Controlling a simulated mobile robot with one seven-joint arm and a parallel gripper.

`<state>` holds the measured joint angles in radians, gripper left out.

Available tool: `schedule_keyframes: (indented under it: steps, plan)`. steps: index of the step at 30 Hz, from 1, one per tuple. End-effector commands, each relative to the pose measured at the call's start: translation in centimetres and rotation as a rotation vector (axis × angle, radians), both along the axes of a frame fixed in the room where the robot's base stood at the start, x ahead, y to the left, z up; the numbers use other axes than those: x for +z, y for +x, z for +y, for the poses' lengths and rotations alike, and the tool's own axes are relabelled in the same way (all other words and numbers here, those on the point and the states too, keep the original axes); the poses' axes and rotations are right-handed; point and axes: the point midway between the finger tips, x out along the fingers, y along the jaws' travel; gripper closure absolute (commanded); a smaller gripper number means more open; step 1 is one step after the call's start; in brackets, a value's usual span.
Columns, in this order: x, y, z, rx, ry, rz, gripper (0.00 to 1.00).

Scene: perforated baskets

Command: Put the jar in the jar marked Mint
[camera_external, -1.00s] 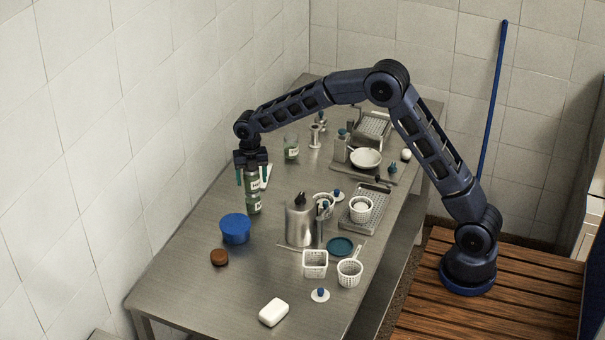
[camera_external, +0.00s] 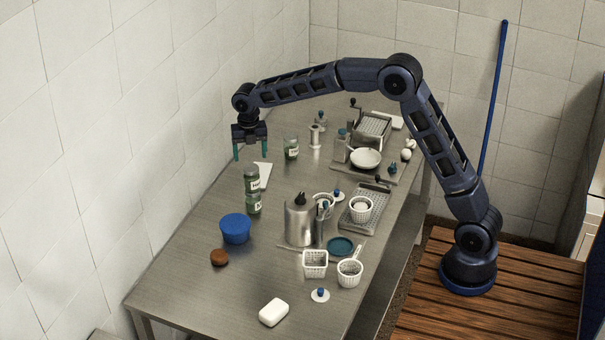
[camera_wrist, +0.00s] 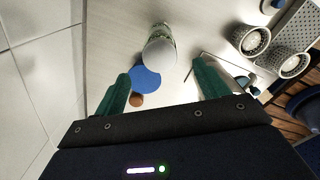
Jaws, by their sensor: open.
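A green labelled jar (camera_external: 251,180) stands upright on top of another green labelled jar (camera_external: 254,204), near the left-middle of the table. In the wrist view the stack shows from above as a pale round lid (camera_wrist: 159,54) that hides most of the lower jar. The labels are too small to read. My gripper (camera_external: 250,152) is open and empty, above and slightly behind the stack, apart from it. Its two teal fingers also show spread in the wrist view (camera_wrist: 160,85). A third green labelled jar (camera_external: 291,147) stands farther back.
A blue tub (camera_external: 235,229) and a brown round object (camera_external: 219,258) stand in front of the stack. A metal canister (camera_external: 299,222) and white perforated baskets (camera_external: 315,263) are to the right. A white flat piece (camera_external: 263,175) lies behind the stack. The left front tabletop is clear.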

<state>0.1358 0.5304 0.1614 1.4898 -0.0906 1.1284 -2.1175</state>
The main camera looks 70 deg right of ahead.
Motion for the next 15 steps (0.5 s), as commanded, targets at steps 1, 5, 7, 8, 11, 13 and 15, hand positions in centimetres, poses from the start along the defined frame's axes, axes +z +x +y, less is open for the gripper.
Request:
schedule_keyframes:
  steps: [1, 5, 7, 8, 11, 13, 15]
  plan:
    - [0.7, 0.0, 0.0, 0.0, 0.0, -0.001, 0.27]
    - [1.7, 0.0, 0.0, 0.0, 0.0, -0.001, 0.27]
    - [2.1, -0.1, 0.0, -0.005, -0.001, -0.002, 0.27]
    - [2.3, -0.3, 0.1, -0.011, -0.001, -0.003, 0.27]
    - [3.6, -1.4, 0.3, -0.056, -0.005, -0.013, 0.27]
    - [4.9, -2.8, 0.5, -0.112, -0.008, -0.026, 0.27]
    - [6.5, -4.6, 0.7, -0.187, -0.012, -0.04, 0.27]
